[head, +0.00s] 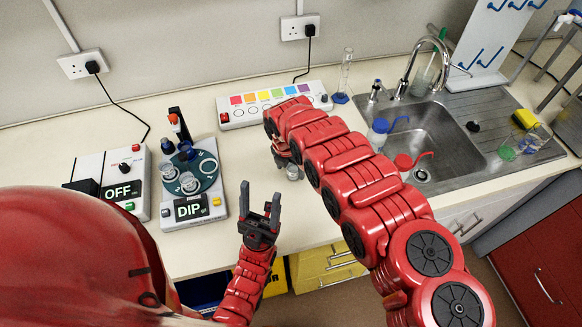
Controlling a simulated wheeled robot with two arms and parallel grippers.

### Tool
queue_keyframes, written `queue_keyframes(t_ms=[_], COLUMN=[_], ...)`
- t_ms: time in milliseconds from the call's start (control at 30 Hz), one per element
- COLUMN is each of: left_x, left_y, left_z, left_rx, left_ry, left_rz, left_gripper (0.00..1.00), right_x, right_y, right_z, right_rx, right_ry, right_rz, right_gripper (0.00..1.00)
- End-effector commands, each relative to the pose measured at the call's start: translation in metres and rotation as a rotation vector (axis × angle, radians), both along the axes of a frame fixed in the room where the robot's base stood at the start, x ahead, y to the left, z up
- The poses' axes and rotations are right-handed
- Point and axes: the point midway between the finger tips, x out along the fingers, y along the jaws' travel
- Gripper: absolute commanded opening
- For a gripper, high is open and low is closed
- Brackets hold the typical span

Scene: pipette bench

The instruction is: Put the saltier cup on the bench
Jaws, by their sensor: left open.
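Two clear cups (168,172) and (189,183) sit on the dark green turntable (207,183) of a device whose display reads DIP. Another small clear cup (293,173) is at the bench middle, partly behind my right arm. My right gripper (284,160) is right at this cup, mostly hidden by its own arm; I cannot tell whether its fingers grip it. My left gripper (261,207) is open and empty, fingers pointing up, near the bench's front edge. Nothing visible shows which cup is saltier.
An OFF-display box (112,180) stands left of the DIP device (192,209). A panel with coloured squares (262,107) lies at the back, beside a glass cylinder (345,75). A sink (430,130) with blue and red wash bottles is right. Bench between device and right arm is clear.

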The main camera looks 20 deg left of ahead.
Motion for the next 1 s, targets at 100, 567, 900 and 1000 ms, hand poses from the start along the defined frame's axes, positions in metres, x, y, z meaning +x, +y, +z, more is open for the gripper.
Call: queue_keyframes(t_ms=[100,567,900,1000], left_x=[0.000,0.000,0.000,0.000], left_y=[0.000,0.000,0.000,0.000], left_z=[0.000,0.050,0.085,0.087], left_rx=[0.000,0.000,0.000,0.000], left_ry=[0.000,0.000,0.000,0.000], left_rz=[0.000,0.000,0.000,0.000], left_gripper=[0.61,0.61,0.61,0.61], right_x=[0.000,-0.007,-0.016,-0.018], right_y=[-0.001,0.001,0.003,0.003], right_z=[0.000,0.070,0.119,0.121], right_rx=[0.000,0.001,-0.001,0.000], right_ry=[0.000,-0.002,0.000,0.001], right_rz=[-0.001,-0.003,-0.002,-0.002], right_gripper=[0.82,0.82,0.82,0.82])
